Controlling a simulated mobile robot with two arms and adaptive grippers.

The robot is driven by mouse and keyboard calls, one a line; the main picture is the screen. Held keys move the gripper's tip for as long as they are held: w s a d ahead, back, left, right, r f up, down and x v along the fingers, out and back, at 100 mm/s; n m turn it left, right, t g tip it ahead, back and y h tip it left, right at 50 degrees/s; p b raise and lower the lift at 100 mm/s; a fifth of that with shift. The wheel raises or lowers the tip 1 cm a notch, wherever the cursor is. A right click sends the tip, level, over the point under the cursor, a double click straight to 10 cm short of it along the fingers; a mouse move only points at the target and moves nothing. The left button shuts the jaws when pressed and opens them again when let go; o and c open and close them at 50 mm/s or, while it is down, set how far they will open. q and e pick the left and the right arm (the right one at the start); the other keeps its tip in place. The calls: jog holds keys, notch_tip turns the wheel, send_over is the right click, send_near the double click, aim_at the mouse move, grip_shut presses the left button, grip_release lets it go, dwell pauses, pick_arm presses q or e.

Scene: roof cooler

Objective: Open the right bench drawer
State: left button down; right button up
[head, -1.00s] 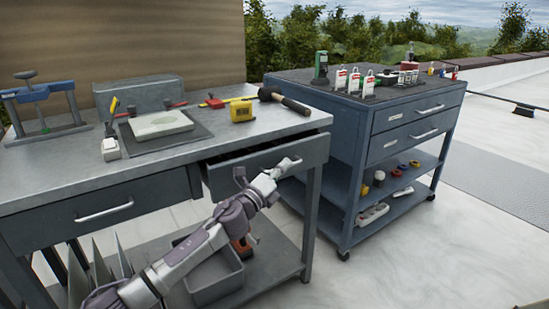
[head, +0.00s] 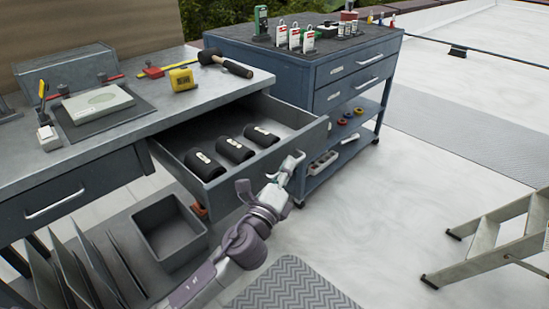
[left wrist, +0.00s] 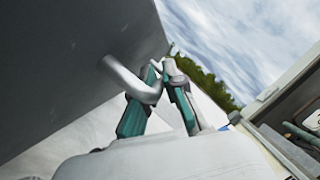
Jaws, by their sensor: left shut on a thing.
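The right bench drawer (head: 262,163) is pulled well out from under the workbench (head: 150,120). Several black rolled items with white labels (head: 234,150) lie inside it. My left gripper (head: 290,166) is at the drawer's front face, toward its right end. In the left wrist view its fingers (left wrist: 158,82) are shut on the silver bar handle (left wrist: 128,76) of the grey drawer front. In the head view the gripper covers most of that handle. My right gripper is not in view.
A blue tool cart (head: 305,72) stands just right of the open drawer. An open grey bin (head: 168,232) and upright panels (head: 90,265) sit below the bench. The pale floor between is mostly clear.

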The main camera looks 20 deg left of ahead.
pick_arm(q)
jog(key=shift+s+d, duration=0.15)
jog(key=shift+d, duration=0.2)
jog(key=c, duration=1.5)
grip_release()
jog(key=v, duration=1.2)
jog(key=shift+s+f, duration=0.1)
